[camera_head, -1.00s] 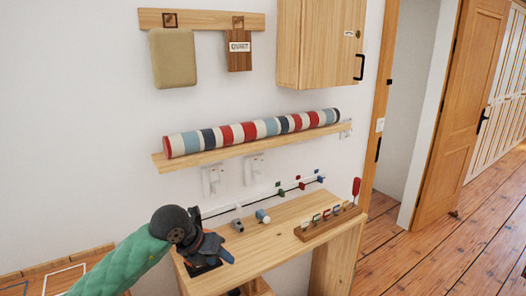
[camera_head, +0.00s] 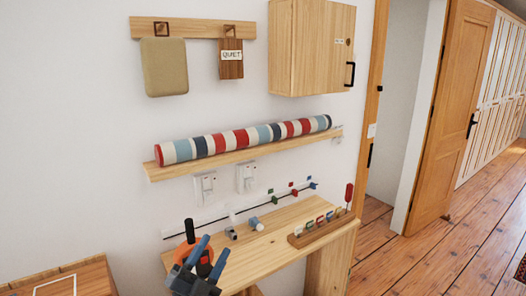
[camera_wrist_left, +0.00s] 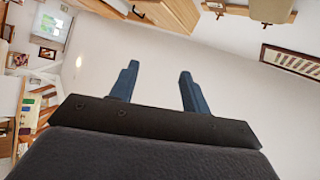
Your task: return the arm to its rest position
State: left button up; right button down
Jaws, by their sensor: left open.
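My left gripper (camera_head: 213,248) is low in the head view, in front of the near left end of the wooden desk (camera_head: 270,243). Its two blue fingers point up and are apart. In the left wrist view the fingers (camera_wrist_left: 158,72) stand apart with only pale wall or ceiling between them, so it is empty. An orange rounded thing (camera_head: 186,253) with a black upright part (camera_head: 190,231) shows just behind the gripper and is partly hidden by it. My right gripper is not in view.
A shelf (camera_head: 240,158) with a striped roll (camera_head: 245,138) is above the desk. A wooden cabinet (camera_head: 310,50) hangs higher. A rack with coloured tags (camera_head: 322,229) and small grey-blue pieces (camera_head: 254,223) are on the desk. Open floor (camera_head: 455,250) lies to the right.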

pick_arm(q)
jog(key=s+a+f+n+g+y, duration=0.3)
jog(key=a+f+n+y, duration=0.4)
jog(key=f, duration=0.4)
jog(key=s+a+f+n+g+y, duration=0.2)
jog(key=a+f+n+g+y, duration=0.25)
jog(key=f+n+y, duration=0.45)
jog(key=s+d+f+g+h, duration=0.2)
jog(key=s+f+g+h, duration=0.2)
jog(key=s+f+g, duration=1)
jog(key=s+d+f, duration=0.1)
jog(key=s+f, duration=0.2)
jog(key=f, duration=0.9)
jog(key=s+d+f+t, duration=0.1)
jog(key=s+f, duration=0.3)
jog(key=f, duration=0.9)
jog(key=s+d+f, duration=0.1)
jog(key=s+f, duration=0.2)
jog(key=f, duration=0.9)
jog(key=shift+s+d+f, duration=0.3)
jog(key=shift+d, duration=0.05)
jog(key=shift+t, duration=0.25)
